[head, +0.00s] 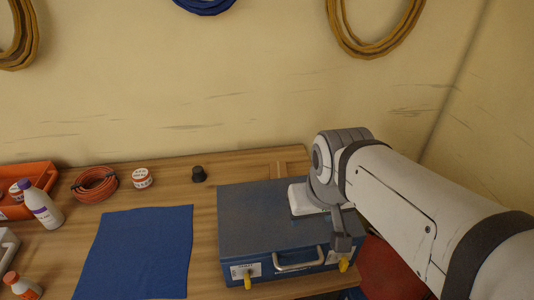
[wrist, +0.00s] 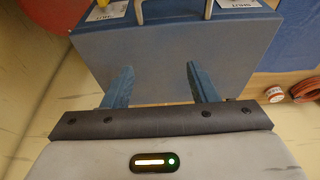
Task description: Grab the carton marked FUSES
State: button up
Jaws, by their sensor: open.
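No carton with a readable FUSES mark shows in either view. A blue case (head: 270,218) with a grey handle and yellow latches stands on the table in the head view; its lid is shut. In the wrist view the case (wrist: 180,55) fills the space beyond my gripper (wrist: 160,68). My gripper's two blue fingers are apart with nothing held between them. I cannot tell whether they touch the case. A light brown shape behind the case is too unclear to name.
A blue mat (head: 135,250) lies left of the case. Behind it are a dark knob (head: 199,174), a white-and-red tin (head: 142,178) and a red cable coil (head: 95,185). A white bottle (head: 42,205) and an orange bin (head: 35,177) are far left. The wall is close behind.

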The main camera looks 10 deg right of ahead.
jog(key=o, duration=0.3)
jog(key=shift+w+r, duration=0.1)
jog(key=shift+w, duration=0.35)
jog(key=shift+o, duration=1.2)
jog(key=w+g, duration=0.1)
jog(key=w, duration=0.6)
jog(key=shift+w+b, duration=0.2)
jog(key=shift+b, duration=0.1)
jog(key=shift+m+g, duration=0.4)
jog(key=w, duration=0.3)
jog(key=w+f, duration=0.1)
jog(key=w, duration=0.2)
jog(key=w+f, duration=0.1)
jog(key=w, duration=0.2)
jog(key=shift+w+a+f, duration=0.15)
jog(key=w+f+g+b, duration=0.1)
jog(key=w+f, duration=0.5)
jog(key=w, duration=0.3)
send_over(279, 171)
jog(key=a, duration=0.1)
jog(key=shift+m+g, duration=0.3)
jog(key=shift+m, duration=0.1)
notch_tip(279, 171, down, 5)
jog(key=shift+r, duration=0.1)
jog(key=shift+d+f+p, duration=0.2)
jog(key=shift+f+p, duration=0.25)
jog(key=shift+f, duration=1.55)
jog(key=shift+d+f+p, duration=0.2)
jog(key=shift+f+p, duration=0.25)
jog(key=shift+f, duration=1.55)
